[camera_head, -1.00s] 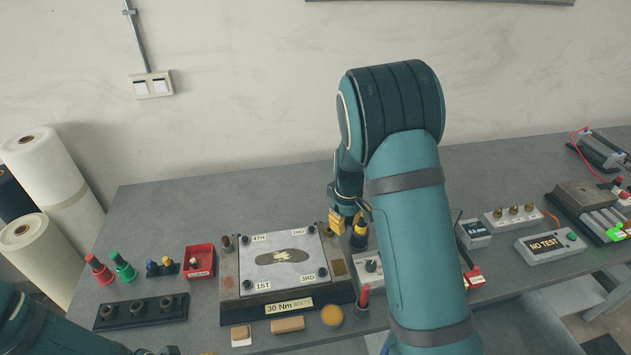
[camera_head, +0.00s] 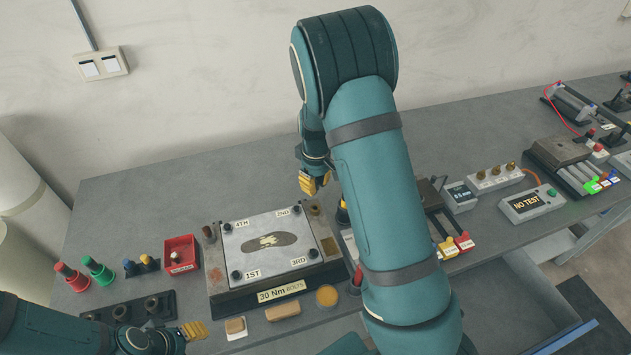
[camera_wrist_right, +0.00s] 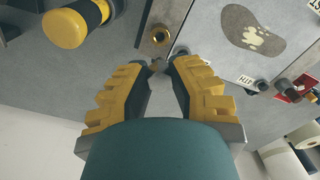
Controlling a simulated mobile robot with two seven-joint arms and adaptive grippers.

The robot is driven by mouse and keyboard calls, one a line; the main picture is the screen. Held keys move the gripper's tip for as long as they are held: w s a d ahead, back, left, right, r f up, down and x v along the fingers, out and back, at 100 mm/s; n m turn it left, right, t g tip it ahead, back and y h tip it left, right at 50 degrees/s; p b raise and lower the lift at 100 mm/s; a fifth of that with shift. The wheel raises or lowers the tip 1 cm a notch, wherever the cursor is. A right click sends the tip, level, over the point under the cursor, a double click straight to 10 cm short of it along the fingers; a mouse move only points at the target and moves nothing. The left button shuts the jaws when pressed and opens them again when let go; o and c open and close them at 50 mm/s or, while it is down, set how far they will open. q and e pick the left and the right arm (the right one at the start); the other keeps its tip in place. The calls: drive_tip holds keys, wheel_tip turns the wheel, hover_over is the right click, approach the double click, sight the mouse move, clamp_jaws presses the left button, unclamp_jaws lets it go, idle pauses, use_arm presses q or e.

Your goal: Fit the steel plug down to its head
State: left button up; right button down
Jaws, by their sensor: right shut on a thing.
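My right gripper (camera_head: 313,184) hangs above the table, just behind the far right corner of the mould block (camera_head: 216,268). In the right wrist view its yellow fingers (camera_wrist_right: 155,72) are shut on a small grey metal piece, the steel plug (camera_wrist_right: 157,65), mostly hidden between the tips. The plug appears apart from the hole. My left gripper (camera_head: 192,330) is low at the front left; its jaw opening is unclear.
The mould's plate (camera_head: 262,227) has bolts at its corners. A yellow-and-black handle (camera_wrist_right: 66,28) stands close to my right gripper. A red bin (camera_head: 181,253) and coloured pegs stand left. A gauge box (camera_head: 459,196) and "NO TEST" box (camera_head: 530,203) stand right.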

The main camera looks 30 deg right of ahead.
sight(201, 346)
wheel_tip(201, 346, down, 2)
use_arm(q)
drive_tip(key=shift+f+b, duration=1)
use_arm(e)
drive_tip(key=shift+f, duration=1.65)
use_arm(q)
drive_tip(key=shift+f+b, duration=1.25)
use_arm(e)
drive_tip(key=shift+f, duration=1.55)
drive_tip(key=c, duration=0.9)
unclamp_jaws()
wheel_tip(201, 346, up, 12)
drive_tip(key=shift+r, duration=0.1)
